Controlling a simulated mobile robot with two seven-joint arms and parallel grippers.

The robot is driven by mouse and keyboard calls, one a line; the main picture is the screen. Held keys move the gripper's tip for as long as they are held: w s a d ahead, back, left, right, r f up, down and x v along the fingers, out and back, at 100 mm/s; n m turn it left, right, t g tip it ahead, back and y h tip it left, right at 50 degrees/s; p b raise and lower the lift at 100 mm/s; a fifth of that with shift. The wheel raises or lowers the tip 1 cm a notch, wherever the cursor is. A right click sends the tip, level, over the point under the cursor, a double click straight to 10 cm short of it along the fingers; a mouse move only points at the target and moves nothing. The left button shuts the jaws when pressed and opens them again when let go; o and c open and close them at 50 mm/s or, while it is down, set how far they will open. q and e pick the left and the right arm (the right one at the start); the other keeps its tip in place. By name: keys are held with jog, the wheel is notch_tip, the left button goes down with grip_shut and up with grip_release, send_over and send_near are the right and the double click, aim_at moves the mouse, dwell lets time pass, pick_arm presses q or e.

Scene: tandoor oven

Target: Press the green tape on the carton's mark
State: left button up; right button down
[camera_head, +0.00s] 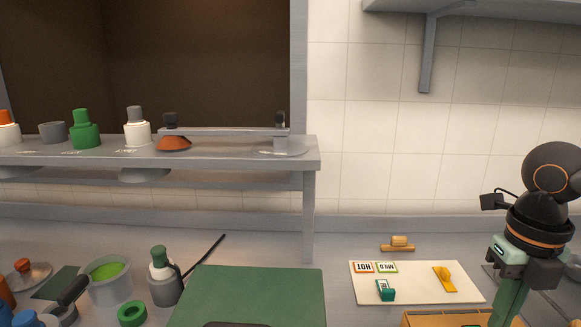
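An orange-brown carton (428,319) is cut off by the bottom edge at the lower right; no mark can be made out on it. My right gripper (508,280) is above its right side. A dark green strip-like piece (506,304) extends down from the gripper; I cannot tell whether it is gripped tape or touches the carton. The fingertips are not clear. A green ring (132,314), like a tape roll, lies on the counter at lower left. A small green block with a white label (385,291) is on the pale board (415,290). My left gripper is not in view.
A green board (255,290) lies mid-counter. A grey bottle (165,286) and pot (108,286) stand left. A raised shelf (230,150) carries several vessels.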

jog(key=shift+r, duration=0.35)
jog(key=shift+r, duration=0.1)
jog(key=shift+r+p, duration=1.35)
jog(key=shift+r, duration=0.65)
jog(key=shift+f, duration=0.1)
